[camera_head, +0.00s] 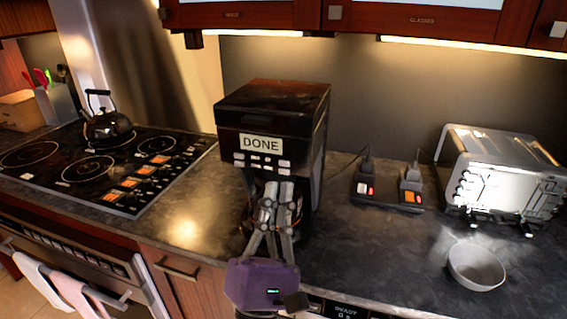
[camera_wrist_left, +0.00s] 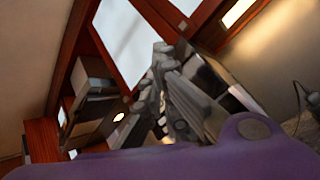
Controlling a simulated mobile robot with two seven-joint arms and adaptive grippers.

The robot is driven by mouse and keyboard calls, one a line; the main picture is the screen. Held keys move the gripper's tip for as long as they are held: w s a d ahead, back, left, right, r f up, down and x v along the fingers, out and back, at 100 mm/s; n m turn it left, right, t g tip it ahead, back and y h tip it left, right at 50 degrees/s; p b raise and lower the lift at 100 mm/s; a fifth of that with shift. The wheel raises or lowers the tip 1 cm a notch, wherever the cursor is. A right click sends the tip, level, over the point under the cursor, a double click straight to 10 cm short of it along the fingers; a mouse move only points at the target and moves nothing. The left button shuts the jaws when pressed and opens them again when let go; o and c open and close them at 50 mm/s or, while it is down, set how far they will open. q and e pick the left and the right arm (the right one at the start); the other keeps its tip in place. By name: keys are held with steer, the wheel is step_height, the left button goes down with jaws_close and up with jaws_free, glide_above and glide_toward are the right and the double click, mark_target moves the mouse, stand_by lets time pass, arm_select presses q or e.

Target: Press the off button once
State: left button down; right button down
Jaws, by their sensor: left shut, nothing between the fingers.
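A black coffee maker (camera_head: 270,105) stands on the counter, with a panel reading "DONE" (camera_head: 261,144) on its front. A row of small light buttons (camera_head: 262,160) sits just below that panel; their labels are too small to read, so I cannot tell which is the off button. My left gripper (camera_head: 278,188) is shut and empty, fingers pointing up, in front of the coffee maker just below the buttons. Contact with the buttons cannot be told. It hides the lower front of the machine. The left wrist view shows the same fingers (camera_wrist_left: 165,75). My right gripper is not in view.
Right of the coffee maker are a power strip (camera_head: 388,196) with lit switches and plugs, a silver toaster oven (camera_head: 500,165) and a white bowl (camera_head: 476,268). A stovetop (camera_head: 95,165) with a black kettle (camera_head: 108,127) is at left. Cabinets (camera_head: 245,14) hang above.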

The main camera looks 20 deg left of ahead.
mark_target(284, 163)
arm_select(q)
steer(key=w, duration=0.6)
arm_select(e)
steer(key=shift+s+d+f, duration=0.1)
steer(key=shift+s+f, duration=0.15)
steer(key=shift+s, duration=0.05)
arm_select(q)
steer(key=shift+d, duration=0.1)
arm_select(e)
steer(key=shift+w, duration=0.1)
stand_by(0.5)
arm_select(q)
steer(key=shift+w, duration=0.15)
stand_by(0.3)
steer(key=shift+w, duration=0.3)
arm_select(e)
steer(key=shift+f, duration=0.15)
arm_select(q)
steer(key=shift+w+b, duration=0.3)
steer(key=shift+b, duration=0.05)
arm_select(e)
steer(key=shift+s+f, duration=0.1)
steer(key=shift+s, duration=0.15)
arm_select(q)
steer(key=shift+s, duration=0.8)
